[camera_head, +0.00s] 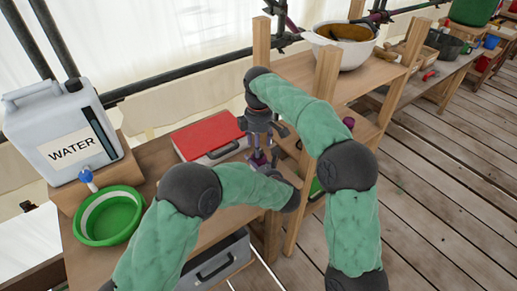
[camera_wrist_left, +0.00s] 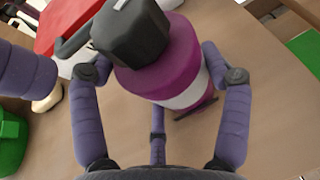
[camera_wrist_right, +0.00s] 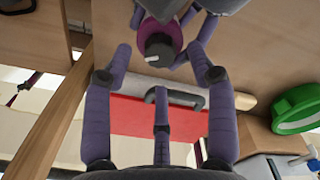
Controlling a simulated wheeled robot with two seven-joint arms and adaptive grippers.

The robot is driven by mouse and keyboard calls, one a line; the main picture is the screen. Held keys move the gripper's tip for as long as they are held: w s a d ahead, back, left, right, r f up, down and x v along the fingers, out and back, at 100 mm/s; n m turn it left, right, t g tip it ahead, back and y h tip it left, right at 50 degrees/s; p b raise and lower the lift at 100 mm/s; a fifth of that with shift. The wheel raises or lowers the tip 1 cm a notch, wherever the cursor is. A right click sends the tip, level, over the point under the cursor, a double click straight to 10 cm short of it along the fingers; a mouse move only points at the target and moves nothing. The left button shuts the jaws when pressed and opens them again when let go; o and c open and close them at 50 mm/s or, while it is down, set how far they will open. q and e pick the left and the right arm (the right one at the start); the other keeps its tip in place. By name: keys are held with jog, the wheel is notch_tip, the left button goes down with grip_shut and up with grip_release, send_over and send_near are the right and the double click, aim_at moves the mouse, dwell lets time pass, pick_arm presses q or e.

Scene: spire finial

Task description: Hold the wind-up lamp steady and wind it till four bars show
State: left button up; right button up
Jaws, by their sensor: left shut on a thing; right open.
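The wind-up lamp (camera_wrist_left: 175,65) is a magenta cylinder with a pale band and a dark grey cap. It stands on the wooden bench, mostly hidden by my arms in the head view. My left gripper (camera_wrist_left: 160,85) is shut on its sides. In the right wrist view the lamp (camera_wrist_right: 160,38) shows its dark cap with a small white mark. My right gripper (camera_wrist_right: 163,58) is open over the cap, its fingers apart from it. A thin dark part sticks out by the lamp's lower end; I cannot tell if it is a crank. No lit bars are visible.
A green bowl (camera_head: 108,215) and a white water container (camera_head: 62,130) are at the left. A wooden shelf post (camera_head: 318,100) rises close to the right of my grippers.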

jog(key=shift+f, duration=1.3)
jog(key=shift+c, duration=0.3)
grip_shut()
jog(key=shift+m, duration=2.4)
jog(key=shift+o, duration=0.3)
grip_release()
